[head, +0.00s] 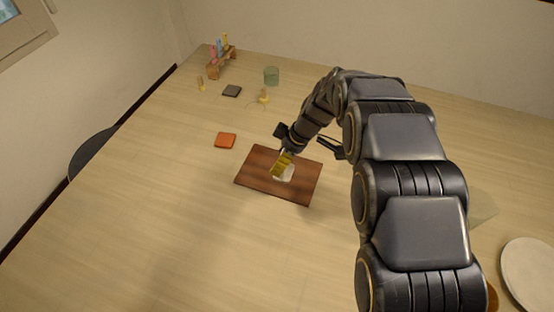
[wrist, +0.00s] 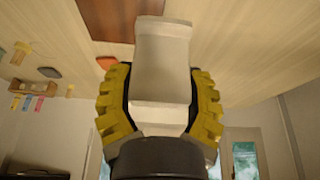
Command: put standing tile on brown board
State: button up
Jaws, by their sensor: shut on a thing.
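My gripper (head: 281,164), with yellow pads, is shut on a pale cream tile (wrist: 162,65). In the wrist view the tile stands out lengthwise between the two fingers. In the head view part of the tile (head: 287,174) shows beside the yellow finger, over the middle of the brown board (head: 256,182). The board lies flat on the table, and its brown surface also shows at the top of the wrist view (wrist: 108,18). I cannot tell whether the tile touches the board. The fingers hide part of the tile in the head view.
An orange tile (head: 225,140) lies left of the board and a dark tile (head: 232,91) farther back. A green glass (head: 271,76), small yellow pieces and a wooden rack (head: 214,71) stand behind. A white plate (head: 531,273) is at right. The table's front left is clear.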

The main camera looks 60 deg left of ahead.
jog(key=a+f, duration=0.2)
jog(key=w+a+f, duration=0.1)
jog(key=a+f, duration=0.1)
jog(key=w+a+f, duration=0.1)
jog(key=a+f, duration=0.1)
jog(key=a, duration=0.1)
jog(key=shift+w+a+f, duration=0.1)
jog(key=shift+w+f, duration=0.05)
jog(key=shift+f, duration=0.2)
jog(key=shift+w+a+f, duration=0.1)
jog(key=shift+a+f, duration=0.05)
jog(key=shift+f, duration=1.65)
jog(key=shift+f, duration=0.15)
jog(key=o, duration=1.2)
jog(key=shift+c, duration=0.2)
jog(key=v, duration=1.2)
jog(key=shift+r, duration=0.2)
